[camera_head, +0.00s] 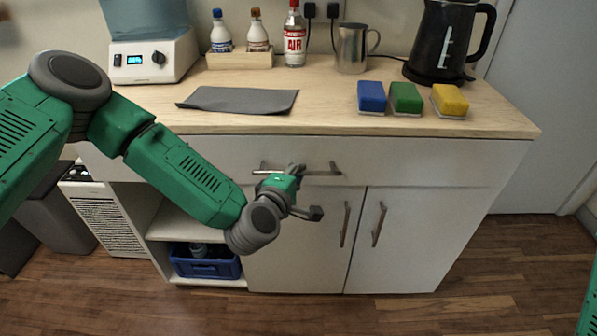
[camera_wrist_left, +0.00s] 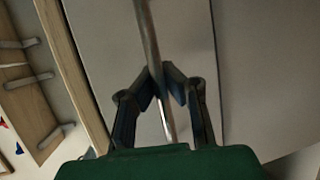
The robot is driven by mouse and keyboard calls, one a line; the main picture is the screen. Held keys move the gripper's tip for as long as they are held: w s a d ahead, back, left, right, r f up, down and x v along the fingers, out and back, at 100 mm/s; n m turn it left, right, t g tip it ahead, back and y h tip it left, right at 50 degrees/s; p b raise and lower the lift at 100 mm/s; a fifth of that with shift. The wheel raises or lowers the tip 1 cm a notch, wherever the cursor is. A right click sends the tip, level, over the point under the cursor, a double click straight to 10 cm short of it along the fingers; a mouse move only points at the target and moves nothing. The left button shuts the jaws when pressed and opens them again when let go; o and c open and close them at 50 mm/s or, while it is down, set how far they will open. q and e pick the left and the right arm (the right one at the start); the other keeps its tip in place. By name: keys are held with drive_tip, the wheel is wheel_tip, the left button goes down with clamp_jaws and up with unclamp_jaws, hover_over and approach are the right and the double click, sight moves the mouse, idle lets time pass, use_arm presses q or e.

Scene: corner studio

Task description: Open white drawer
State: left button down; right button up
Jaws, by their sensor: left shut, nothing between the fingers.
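The white drawer (camera_head: 390,163) is the wide front under the wooden worktop, and it looks closed. Its horizontal metal bar handle (camera_head: 325,173) is partly hidden by my left gripper (camera_head: 297,171). In the left wrist view the handle (camera_wrist_left: 149,38) runs down past the fingertips of my left gripper (camera_wrist_left: 165,80). The fingers are drawn together at the bar with no hold on it. I cannot tell whether they touch it. My right gripper is not in view.
Two cabinet doors with upright handles (camera_head: 346,224) (camera_head: 379,224) are below the drawer. An open shelf with a blue crate (camera_head: 207,268) is at the left. On the worktop (camera_head: 325,108) are a grey mat (camera_head: 240,99), sponges (camera_head: 406,98), a jug (camera_head: 352,48) and a black kettle (camera_head: 447,42).

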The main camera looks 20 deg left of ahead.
use_arm(q)
drive_tip(key=shift+s+d+r+h, duration=0.1)
drive_tip(key=shift+d+h, duration=0.05)
drive_tip(key=shift+d, duration=0.25)
drive_tip(key=shift+s+d+r+h, duration=0.1)
drive_tip(key=shift+d+h, duration=0.05)
drive_tip(key=shift+d, duration=0.25)
drive_tip(key=c, duration=1.6)
unclamp_jaws()
drive_tip(key=shift+w+a+f, duration=0.1)
drive_tip(key=shift+a+f, duration=0.05)
drive_tip(key=shift+a, duration=0.85)
drive_tip(key=shift+a+f, duration=0.1)
drive_tip(key=shift+a, duration=0.05)
drive_tip(key=v, duration=1.2)
